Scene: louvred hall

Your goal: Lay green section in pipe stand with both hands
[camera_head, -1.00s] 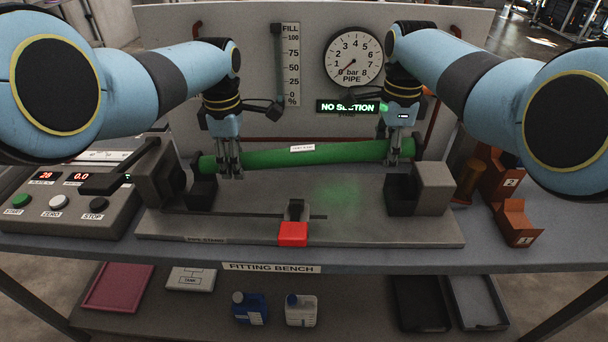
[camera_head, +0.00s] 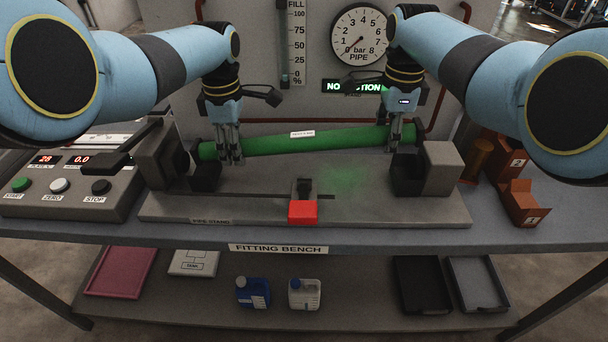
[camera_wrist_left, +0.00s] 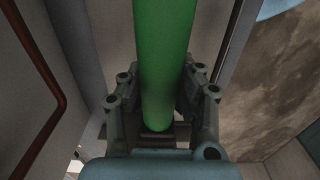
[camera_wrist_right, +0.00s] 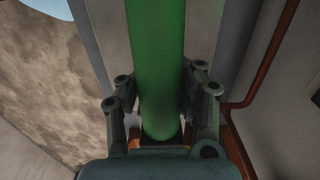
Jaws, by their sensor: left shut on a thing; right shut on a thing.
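The green section (camera_head: 270,145) is a long green pipe with a white label, held lengthwise above the pipe stand (camera_head: 380,209). Its right end is a little higher than its left. My left gripper (camera_head: 231,158) is shut on it near its left end; the pipe also shows between the fingers in the left wrist view (camera_wrist_left: 160,70). My right gripper (camera_head: 399,145) is shut on it near its right end, seen also in the right wrist view (camera_wrist_right: 157,70). The stand has a dark left cradle (camera_head: 205,177) and a dark right cradle (camera_head: 407,176). Whether the pipe touches the cradles is unclear.
A red-handled clamp (camera_head: 303,211) is at the stand's front middle. A control box (camera_head: 70,190) stands left. Orange holders (camera_head: 521,203) stand right. A gauge (camera_head: 360,36) and a partly covered "NO SECTION" display (camera_head: 350,87) are on the back panel.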

